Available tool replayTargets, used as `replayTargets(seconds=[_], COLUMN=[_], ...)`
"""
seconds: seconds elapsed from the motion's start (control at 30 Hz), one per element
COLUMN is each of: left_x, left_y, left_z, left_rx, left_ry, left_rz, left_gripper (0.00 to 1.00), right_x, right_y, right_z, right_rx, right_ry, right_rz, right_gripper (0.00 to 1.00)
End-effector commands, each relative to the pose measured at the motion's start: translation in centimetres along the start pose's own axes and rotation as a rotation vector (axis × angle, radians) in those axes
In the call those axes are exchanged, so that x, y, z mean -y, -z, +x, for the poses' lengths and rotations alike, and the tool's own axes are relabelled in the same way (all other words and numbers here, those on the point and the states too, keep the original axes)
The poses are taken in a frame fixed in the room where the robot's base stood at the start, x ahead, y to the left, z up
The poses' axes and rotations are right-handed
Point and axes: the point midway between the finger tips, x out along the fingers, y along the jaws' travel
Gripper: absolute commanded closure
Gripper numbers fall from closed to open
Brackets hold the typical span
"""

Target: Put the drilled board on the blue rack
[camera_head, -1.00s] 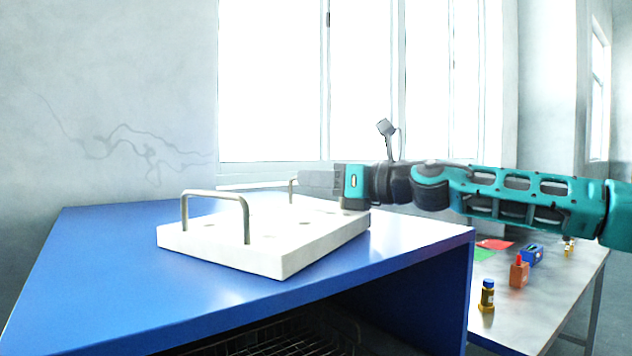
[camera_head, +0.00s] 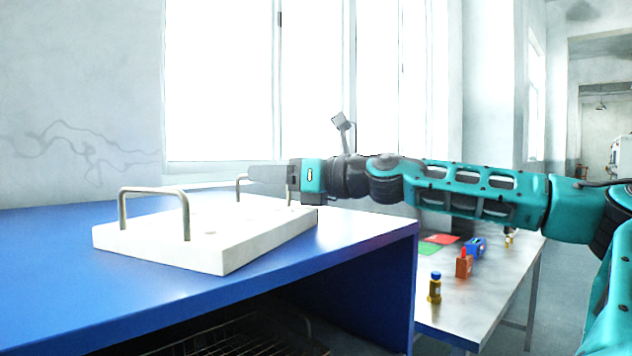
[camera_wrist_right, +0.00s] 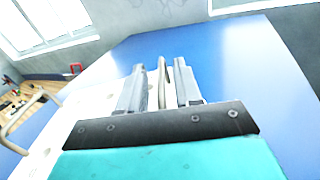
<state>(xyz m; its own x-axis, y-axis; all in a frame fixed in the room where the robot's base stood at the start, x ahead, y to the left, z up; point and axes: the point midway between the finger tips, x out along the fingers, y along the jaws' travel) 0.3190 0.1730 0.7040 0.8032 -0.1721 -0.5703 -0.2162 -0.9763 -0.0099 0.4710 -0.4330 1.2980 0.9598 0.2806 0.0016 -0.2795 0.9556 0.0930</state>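The near handle (camera_head: 155,191) stands free. My right gripper (camera_head: 265,174) is at the far handle (camera_head: 240,187). In the right wrist view its two fingers (camera_wrist_right: 160,88) are apart, with the handle bar (camera_wrist_right: 166,82) between them and a gap at its left. The fingers hide part of the far handle in the head view. My left gripper is out of view.
A metal table (camera_head: 470,315) stands lower at the right, with a small bottle (camera_head: 435,288), an orange container (camera_head: 464,265), a blue box (camera_head: 476,246) and red and green sheets. A wire shelf (camera_head: 240,338) is under the rack top. The rack top is clear left of the board.

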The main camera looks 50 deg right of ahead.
Motion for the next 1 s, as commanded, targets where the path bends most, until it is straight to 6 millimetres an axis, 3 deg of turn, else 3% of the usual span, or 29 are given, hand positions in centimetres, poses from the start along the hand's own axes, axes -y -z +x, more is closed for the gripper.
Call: replayTargets(seconds=[0.6,0.8,1.0], left_x=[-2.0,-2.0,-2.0], left_y=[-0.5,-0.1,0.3], left_z=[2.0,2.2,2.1], left_rx=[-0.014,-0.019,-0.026], left_ry=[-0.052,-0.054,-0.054], left_rz=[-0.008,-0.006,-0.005], left_gripper=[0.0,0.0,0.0], right_x=[0.1,0.0,0.0], right_y=[0.2,0.1,0.1], right_z=[-9.0,-10.3,-10.4], right_rx=[0.004,0.001,0.0], right_ry=[0.003,0.001,0.0], right_rz=[0.0,0.002,0.003], right_gripper=[0.66,0.66,0.66])
